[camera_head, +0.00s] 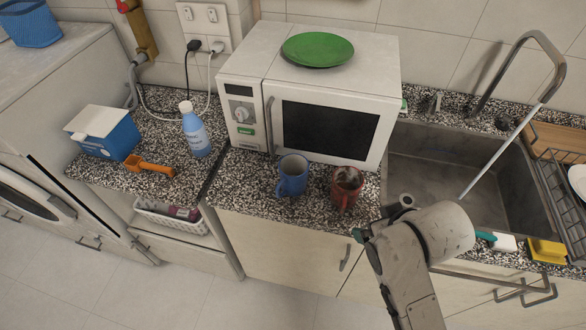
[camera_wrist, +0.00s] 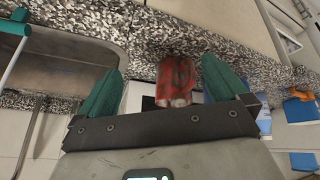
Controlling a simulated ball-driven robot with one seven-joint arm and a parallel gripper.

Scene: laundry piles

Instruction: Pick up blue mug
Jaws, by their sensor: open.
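The blue mug (camera_head: 292,177) stands upright on the speckled counter in front of the microwave, left of a red mug (camera_head: 346,190). My gripper (camera_wrist: 161,66) is open and empty, its two teal fingers spread apart. In the wrist view the red mug (camera_wrist: 176,80) shows in the gap between the fingers, closer to the right one. I cannot make out the blue mug in the wrist view; the right finger may hide it. In the head view my arm reaches in from below, right of both mugs, and my fingers are mostly hidden.
The microwave (camera_head: 325,128) stands close behind the mugs with a green plate (camera_head: 318,49) on top. The sink (camera_head: 455,165) is to the right. A blue bottle (camera_head: 194,132), an orange scoop (camera_head: 150,166) and a blue box (camera_head: 105,135) are on the left counter. The counter's front edge is close to the mugs.

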